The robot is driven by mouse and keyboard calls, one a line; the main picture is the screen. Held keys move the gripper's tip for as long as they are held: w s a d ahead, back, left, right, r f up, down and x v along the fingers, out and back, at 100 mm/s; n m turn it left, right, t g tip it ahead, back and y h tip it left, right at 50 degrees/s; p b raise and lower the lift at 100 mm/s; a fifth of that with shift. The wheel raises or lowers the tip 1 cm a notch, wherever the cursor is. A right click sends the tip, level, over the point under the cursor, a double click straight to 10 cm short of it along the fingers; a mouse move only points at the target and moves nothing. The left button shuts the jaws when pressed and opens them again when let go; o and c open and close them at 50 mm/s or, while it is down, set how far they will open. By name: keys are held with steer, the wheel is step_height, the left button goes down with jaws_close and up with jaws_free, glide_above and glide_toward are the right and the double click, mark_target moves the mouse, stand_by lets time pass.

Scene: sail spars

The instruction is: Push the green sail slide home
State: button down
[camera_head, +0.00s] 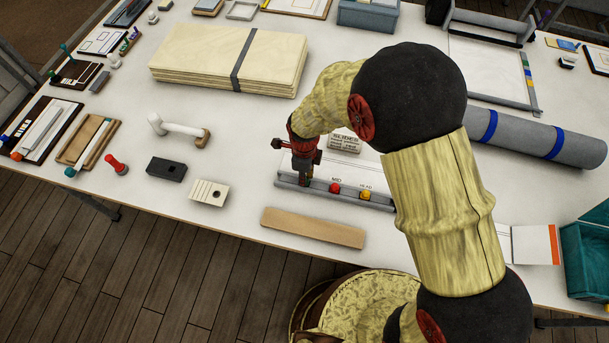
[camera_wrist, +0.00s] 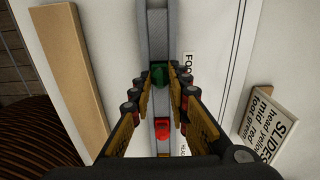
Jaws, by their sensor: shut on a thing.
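The green sail slide (camera_wrist: 160,74) sits on a grey rail (camera_wrist: 156,30) between my fingertips in the wrist view, beside the partly covered FOOT label (camera_wrist: 187,64). My gripper (camera_wrist: 160,88) is shut on it. In the head view my gripper (camera_head: 304,178) is at the left part of the rail (camera_head: 290,185) and hides the green slide. The red slide (camera_head: 334,188) sits on the rail at the MID label; it also shows in the wrist view (camera_wrist: 162,130), nearer the camera. The yellow slide (camera_head: 365,195) is at the HEAD label.
A slides sign (camera_head: 344,142) stands behind the rail; it also shows in the wrist view (camera_wrist: 262,122). A wooden batten (camera_head: 313,228) lies in front of the rail. A cream block (camera_head: 208,192) and a black block (camera_head: 166,169) lie to the left. A folded sail stack (camera_head: 200,58) lies behind.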

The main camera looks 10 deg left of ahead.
steer(key=c, duration=1.6)
jaws_free()
steer(key=shift+r+p, duration=2.3)
steer(key=shift+r, duration=1.25)
